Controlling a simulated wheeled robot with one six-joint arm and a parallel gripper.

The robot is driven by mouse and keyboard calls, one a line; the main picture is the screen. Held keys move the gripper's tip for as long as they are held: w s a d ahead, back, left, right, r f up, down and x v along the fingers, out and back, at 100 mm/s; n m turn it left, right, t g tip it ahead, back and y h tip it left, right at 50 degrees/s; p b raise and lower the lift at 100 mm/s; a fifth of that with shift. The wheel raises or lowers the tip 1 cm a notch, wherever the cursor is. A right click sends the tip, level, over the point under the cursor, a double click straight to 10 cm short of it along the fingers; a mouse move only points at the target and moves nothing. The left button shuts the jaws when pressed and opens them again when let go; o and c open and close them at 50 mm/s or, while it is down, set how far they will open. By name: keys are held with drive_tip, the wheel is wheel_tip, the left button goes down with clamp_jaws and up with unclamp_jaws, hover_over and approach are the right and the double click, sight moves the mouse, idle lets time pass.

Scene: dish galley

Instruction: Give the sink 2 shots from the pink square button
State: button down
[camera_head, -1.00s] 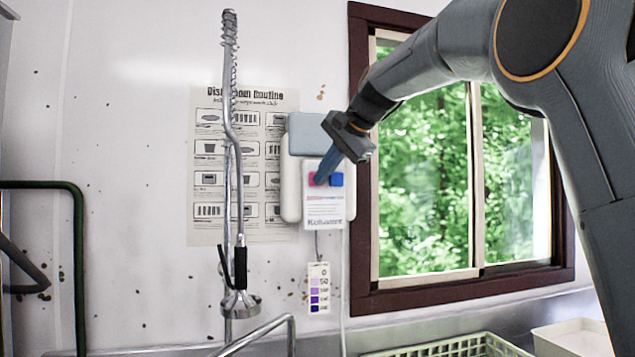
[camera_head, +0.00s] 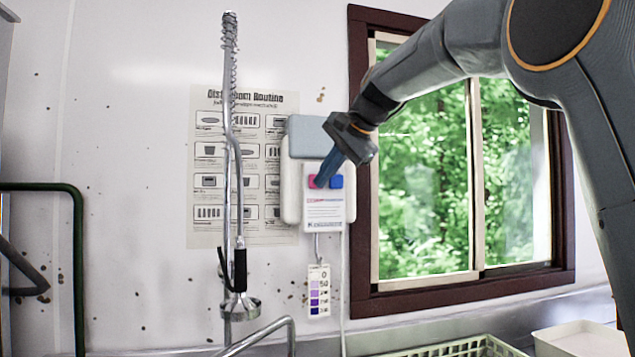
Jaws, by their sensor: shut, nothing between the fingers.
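The dispenser (camera_head: 291,207) is a white wall box with a grey-blue top and a labelled front panel. The pink square button (camera_head: 312,181) is on the left of that panel and partly covered by my fingers. A blue square button (camera_head: 337,181) sits just right of it. My gripper (camera_head: 319,184) is shut and empty, its blue fingers slanting down and left with the tips at the pink button's right part. I cannot tell whether the tips touch it. The sink basin is not in view; only a faucet pipe (camera_head: 270,329) shows.
A spring spray tap (camera_head: 239,270) hangs left of the dispenser. A colour test strip card (camera_head: 319,290) hangs below. A green crate (camera_head: 465,347) and white tub (camera_head: 580,340) stand at lower right. A framed window (camera_head: 362,230) is right of the dispenser.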

drive_tip(key=shift+w, duration=0.1)
drive_tip(key=shift+w+a+p, duration=0.1)
drive_tip(key=shift+w+p, duration=0.15)
drive_tip(key=shift+p, duration=0.1)
drive_tip(key=shift+w+a+p, duration=0.15)
drive_tip(key=shift+w+p, duration=0.5)
drive_tip(key=shift+w, duration=0.1)
idle(0.9)
drive_tip(key=shift+s, duration=0.15)
drive_tip(key=shift+s+d+b, duration=0.25)
drive_tip(key=shift+s+b, duration=0.3)
drive_tip(key=shift+s, duration=0.45)
drive_tip(key=s+b, duration=0.1)
drive_tip(key=s, duration=0.1)
drive_tip(key=s+d, duration=0.1)
drive_tip(key=s, duration=0.2)
drive_tip(key=shift+b, duration=0.4)
idle(0.5)
